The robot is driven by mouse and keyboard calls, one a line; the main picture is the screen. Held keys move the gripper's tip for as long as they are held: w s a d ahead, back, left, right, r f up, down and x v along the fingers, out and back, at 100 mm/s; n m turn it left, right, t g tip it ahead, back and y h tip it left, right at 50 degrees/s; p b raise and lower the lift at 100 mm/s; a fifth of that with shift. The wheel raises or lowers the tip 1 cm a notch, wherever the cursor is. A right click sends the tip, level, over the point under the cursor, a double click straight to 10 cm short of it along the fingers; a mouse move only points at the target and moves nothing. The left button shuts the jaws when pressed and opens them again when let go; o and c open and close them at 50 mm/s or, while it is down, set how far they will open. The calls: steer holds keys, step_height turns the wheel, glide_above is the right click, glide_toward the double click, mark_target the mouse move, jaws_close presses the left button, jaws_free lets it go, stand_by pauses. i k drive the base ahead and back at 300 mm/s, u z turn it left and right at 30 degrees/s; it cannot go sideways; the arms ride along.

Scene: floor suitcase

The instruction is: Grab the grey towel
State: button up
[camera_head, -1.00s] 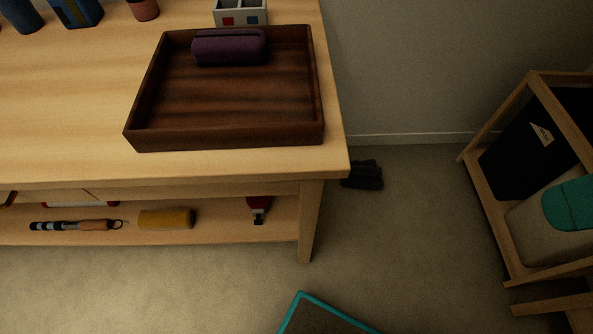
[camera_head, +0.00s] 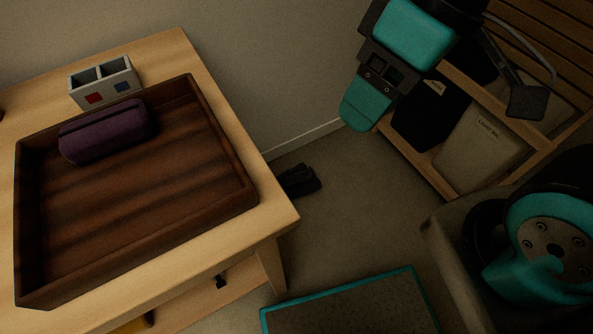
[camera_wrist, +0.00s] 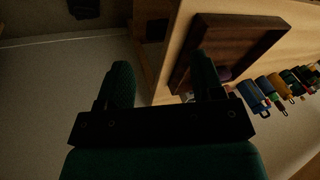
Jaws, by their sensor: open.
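I cannot make out a grey towel in either view. My gripper (camera_wrist: 163,80) is open and empty in the wrist view, its two dark teal fingers apart. Beyond the fingers, the wrist view shows the wooden table and part of the dark tray (camera_wrist: 262,32). In the head view my teal and black gripper hangs at upper centre-right, above the floor between the table and the wooden rack. Nothing shows in its grasp.
The brown tray (camera_head: 170,238) on the table (camera_head: 268,232) holds a purple pouch (camera_head: 105,132). A white divided box (camera_head: 104,82) stands behind it. Dark shoe-like items (camera_head: 299,181) lie on the floor. The rack (camera_head: 440,183) holds black and beige bins. A teal-edged mat (camera_head: 350,310) lies in front.

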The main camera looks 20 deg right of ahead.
mark_target(298, 180)
steer(key=u, duration=0.05)
steer(key=k, duration=1.2)
steer(key=z, duration=0.45)
steer(key=i, duration=0.45)
steer(key=z, duration=0.6)
steer(key=i, duration=1.5)
steer(key=u, duration=1.15)
steer(key=i, duration=0.45)
steer(key=u, duration=0.35)
